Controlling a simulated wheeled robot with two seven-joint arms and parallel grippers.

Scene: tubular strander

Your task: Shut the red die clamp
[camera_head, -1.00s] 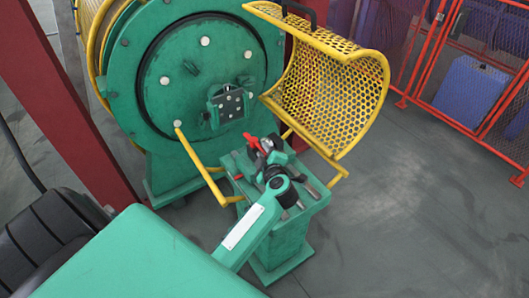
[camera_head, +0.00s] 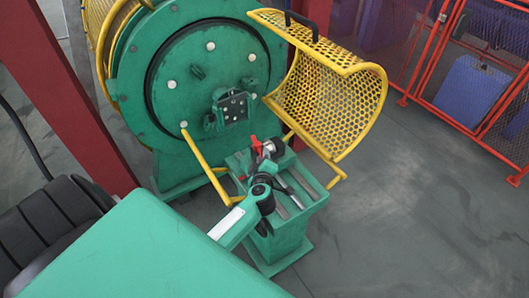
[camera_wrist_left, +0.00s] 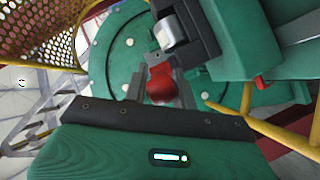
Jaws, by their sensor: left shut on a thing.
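The red die clamp (camera_head: 257,146) is on top of the green pedestal in front of the round green machine plate. Its small red part stands up next to a dark, round metal piece. My left gripper (camera_head: 263,163) is over the pedestal, right at the clamp; its fingers are small and partly hidden in the head view. In the left wrist view the red clamp part (camera_wrist_left: 160,86) lies between the fingers of my left gripper (camera_wrist_left: 160,92), which is shut on it. A shiny metal cylinder (camera_wrist_left: 172,28) sits just beyond. My right gripper is in neither view.
The green pedestal (camera_head: 285,228) carries grey metal bars on top. A yellow perforated guard (camera_head: 325,95) stands raised at the right. Yellow rails (camera_head: 205,165) run beside the pedestal. A red fence (camera_head: 440,110) is farther right; the floor between is clear.

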